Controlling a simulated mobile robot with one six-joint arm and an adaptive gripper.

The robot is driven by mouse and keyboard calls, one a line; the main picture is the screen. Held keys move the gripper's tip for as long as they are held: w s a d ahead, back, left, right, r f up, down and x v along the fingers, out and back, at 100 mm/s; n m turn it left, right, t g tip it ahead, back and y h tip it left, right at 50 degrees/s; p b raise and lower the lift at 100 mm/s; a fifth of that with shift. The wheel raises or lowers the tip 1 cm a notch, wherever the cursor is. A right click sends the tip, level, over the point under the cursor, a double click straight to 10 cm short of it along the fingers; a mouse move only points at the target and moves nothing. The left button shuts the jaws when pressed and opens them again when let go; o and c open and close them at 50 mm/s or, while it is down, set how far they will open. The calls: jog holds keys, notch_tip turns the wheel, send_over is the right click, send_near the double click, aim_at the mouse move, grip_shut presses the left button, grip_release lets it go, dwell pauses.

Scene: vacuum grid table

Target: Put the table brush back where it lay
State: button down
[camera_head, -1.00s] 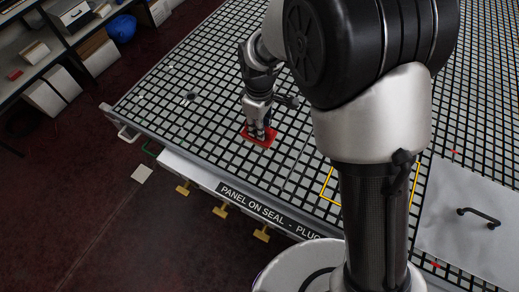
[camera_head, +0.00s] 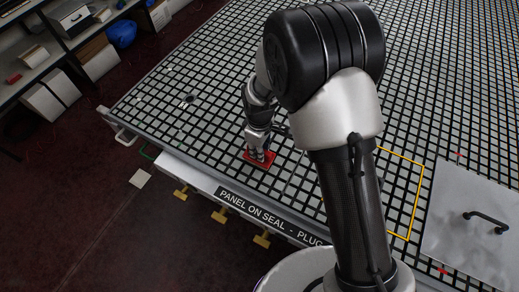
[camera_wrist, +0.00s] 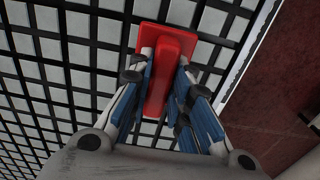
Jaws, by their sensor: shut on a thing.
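The table brush is red, with a flat base and a raised grip. In the head view the brush (camera_head: 266,162) is at the front left part of the grid table (camera_head: 215,120), near its front edge. My gripper (camera_head: 261,152) is above it, pointing down. In the wrist view the brush (camera_wrist: 177,45) lies between the two blue-padded fingers of my gripper (camera_wrist: 166,85), which are shut on its grip. The brush's base is at or just above the grid; I cannot tell whether it touches. Its underside is hidden.
A yellow outline (camera_head: 415,190) is marked on the grid at the right, partly behind my arm. A metal panel with a black handle (camera_head: 485,222) lies at the far right. A label strip (camera_head: 270,216) and yellow clamps (camera_head: 221,212) line the front edge. The grid left of the brush is mostly clear.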

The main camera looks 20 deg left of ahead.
jog(key=shift+f, duration=0.1)
jog(key=shift+f, duration=0.15)
jog(key=c, duration=1.5)
grip_release()
notch_tip(320, 180, up, 12)
jog(key=p, duration=0.3)
jog(key=shift+r, duration=0.25)
